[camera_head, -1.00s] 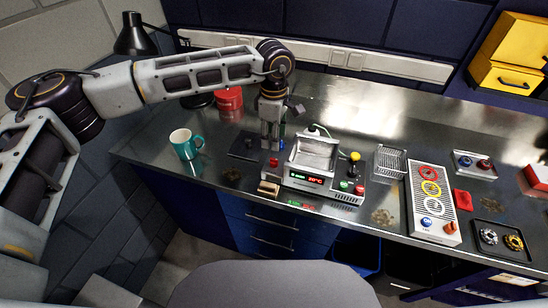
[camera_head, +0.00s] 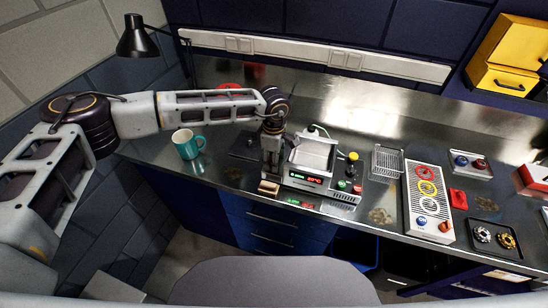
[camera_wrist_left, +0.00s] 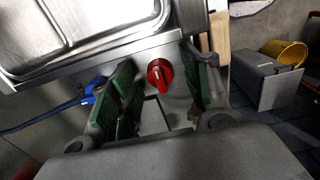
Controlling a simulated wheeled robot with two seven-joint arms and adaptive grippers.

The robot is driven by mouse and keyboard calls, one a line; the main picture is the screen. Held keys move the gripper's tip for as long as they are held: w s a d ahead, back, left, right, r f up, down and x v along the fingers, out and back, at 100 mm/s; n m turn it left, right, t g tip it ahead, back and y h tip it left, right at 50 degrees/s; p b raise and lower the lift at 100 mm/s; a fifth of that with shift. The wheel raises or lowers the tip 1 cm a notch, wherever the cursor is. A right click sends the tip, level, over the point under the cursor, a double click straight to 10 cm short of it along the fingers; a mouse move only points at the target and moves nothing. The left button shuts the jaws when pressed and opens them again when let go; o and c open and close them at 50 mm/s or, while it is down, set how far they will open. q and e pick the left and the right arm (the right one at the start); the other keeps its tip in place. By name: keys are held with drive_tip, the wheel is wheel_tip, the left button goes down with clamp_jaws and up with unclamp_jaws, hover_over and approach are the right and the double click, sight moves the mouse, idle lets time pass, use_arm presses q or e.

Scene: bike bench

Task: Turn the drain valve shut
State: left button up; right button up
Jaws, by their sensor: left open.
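The steel bath unit (camera_head: 312,158) stands on the bench with its displays lit; its tank edge (camera_wrist_left: 75,38) fills the upper left of the left wrist view. A red knob (camera_wrist_left: 159,74), which looks like the drain valve, sits on its side face. My left gripper (camera_head: 271,172) is down at the unit's left side. In the left wrist view my gripper (camera_wrist_left: 161,90) is open, with one green-padded finger on each side of the knob and visible gaps between. The knob is hidden behind my gripper in the head view. My right gripper is not in view.
A blue fitting with a hose (camera_wrist_left: 90,92) is beside the left finger. A teal mug (camera_head: 186,144) stands left.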

use_arm(q)
drive_tip(key=c, duration=1.1)
clamp_jaws()
